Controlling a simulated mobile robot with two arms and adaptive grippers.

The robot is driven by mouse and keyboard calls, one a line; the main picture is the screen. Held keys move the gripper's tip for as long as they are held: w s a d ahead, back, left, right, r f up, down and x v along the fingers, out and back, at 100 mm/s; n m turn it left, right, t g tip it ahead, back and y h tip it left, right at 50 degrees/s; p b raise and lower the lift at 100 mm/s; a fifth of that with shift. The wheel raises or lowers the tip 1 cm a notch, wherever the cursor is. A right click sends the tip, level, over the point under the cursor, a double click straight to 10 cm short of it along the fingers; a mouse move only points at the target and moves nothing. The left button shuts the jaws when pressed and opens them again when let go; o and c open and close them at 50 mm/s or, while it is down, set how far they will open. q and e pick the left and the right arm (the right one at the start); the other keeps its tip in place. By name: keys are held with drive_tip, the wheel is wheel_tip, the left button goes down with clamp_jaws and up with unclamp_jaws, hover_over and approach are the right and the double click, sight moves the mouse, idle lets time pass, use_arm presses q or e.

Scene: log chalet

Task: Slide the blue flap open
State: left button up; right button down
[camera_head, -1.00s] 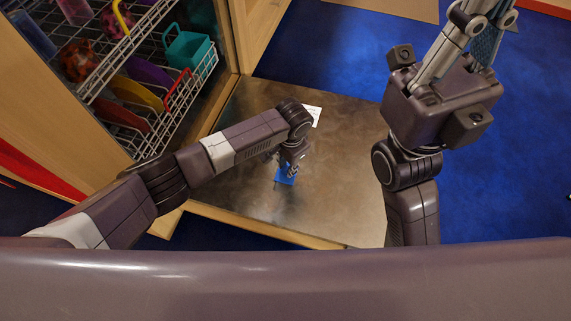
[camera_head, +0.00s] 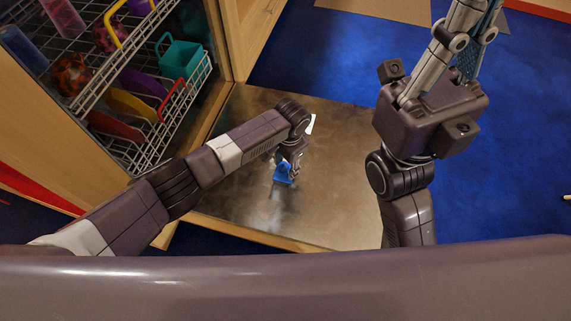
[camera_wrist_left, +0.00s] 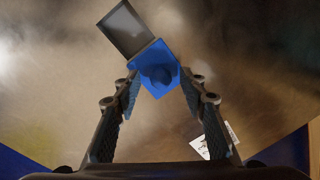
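The blue flap (camera_head: 283,172) is a small square plate with a raised blue knob, set on the dull metal panel of the opened door. In the left wrist view the flap (camera_wrist_left: 154,70) sits between my left fingertips, and a grey square opening (camera_wrist_left: 127,28) shows beside it, uncovered. My left gripper (camera_wrist_left: 160,84) is open, with its fingers on either side of the flap and a gap to the knob. In the head view the left gripper (camera_head: 290,163) partly hides the flap. My right gripper (camera_head: 468,45) is raised at the upper right, its fingertips cut off by the picture.
The metal door panel (camera_head: 345,190) is otherwise clear except for a white label (camera_head: 311,124). Wire racks (camera_head: 160,110) with colourful dishes and a teal basket (camera_head: 180,57) stand at the left. Blue carpet (camera_head: 500,180) is open at the right.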

sight(288, 169)
use_arm(q)
drive_tip(key=shift+r, duration=0.1)
wheel_tip(288, 169, up, 12)
drive_tip(key=shift+s+d, duration=0.25)
drive_tip(key=shift+s, duration=0.1)
idle(0.6)
